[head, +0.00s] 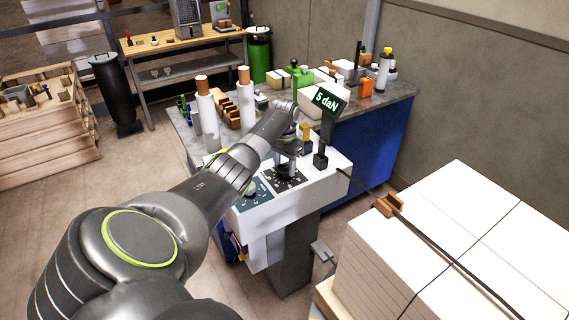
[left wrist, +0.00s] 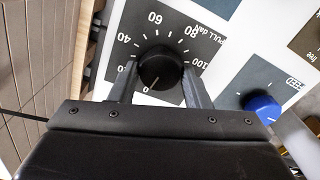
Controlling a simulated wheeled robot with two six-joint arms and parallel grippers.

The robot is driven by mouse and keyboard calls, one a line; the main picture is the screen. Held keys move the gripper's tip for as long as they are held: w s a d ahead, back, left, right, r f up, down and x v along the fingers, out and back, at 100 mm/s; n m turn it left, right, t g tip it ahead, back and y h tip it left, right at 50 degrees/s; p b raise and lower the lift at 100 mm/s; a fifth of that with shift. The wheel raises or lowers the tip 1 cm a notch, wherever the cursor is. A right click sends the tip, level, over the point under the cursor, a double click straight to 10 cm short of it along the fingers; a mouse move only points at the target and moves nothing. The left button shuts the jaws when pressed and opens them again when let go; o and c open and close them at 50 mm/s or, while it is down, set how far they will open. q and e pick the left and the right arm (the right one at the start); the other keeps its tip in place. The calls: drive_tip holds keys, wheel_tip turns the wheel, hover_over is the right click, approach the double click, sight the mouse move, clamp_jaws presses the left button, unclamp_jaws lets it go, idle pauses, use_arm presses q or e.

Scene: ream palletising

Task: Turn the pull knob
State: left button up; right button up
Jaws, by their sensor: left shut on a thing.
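The pull knob (left wrist: 160,66) is a round black knob on a dark dial plate marked "PULL daN", with a scale whose 40, 60, 80 and 100 can be read. A white line on it points to the lower left of the wrist picture. My left gripper (left wrist: 160,78) is shut on it, one finger on each side. In the head view my left gripper (head: 286,163) reaches down onto the white machine panel (head: 318,186), and the knob is mostly hidden there. A small display (head: 328,100) reads "5 daN". My right gripper is not in view.
A blue knob (left wrist: 262,108) sits on the same panel, right of the gripper in the wrist view. A strapped stack of white reams (head: 455,245) stands at the right. Behind the panel, a grey bench holds white rolls (head: 246,100) and several bottles and small items.

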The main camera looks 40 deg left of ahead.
use_arm(q)
drive_tip(key=m+p, duration=0.1)
drive_tip(key=m, duration=0.1)
drive_tip(key=shift+r+m, duration=0.15)
drive_tip(key=shift+m, duration=0.15)
drive_tip(key=m+p, duration=0.1)
drive_tip(key=m, duration=0.2)
drive_tip(key=shift+m, duration=0.3)
drive_tip(key=m, duration=0.3)
drive_tip(key=shift+d+m, duration=0.1)
drive_tip(key=shift+m, duration=0.2)
drive_tip(key=m, duration=0.3)
drive_tip(key=shift+m+p, duration=0.3)
drive_tip(key=m, duration=0.3)
drive_tip(key=shift+m, duration=0.3)
drive_tip(key=m, duration=0.3)
drive_tip(key=shift+m, duration=0.3)
drive_tip(key=m+b, duration=0.1)
drive_tip(key=m, duration=0.2)
drive_tip(key=shift+s+m, duration=0.1)
drive_tip(key=shift+m, duration=1.8)
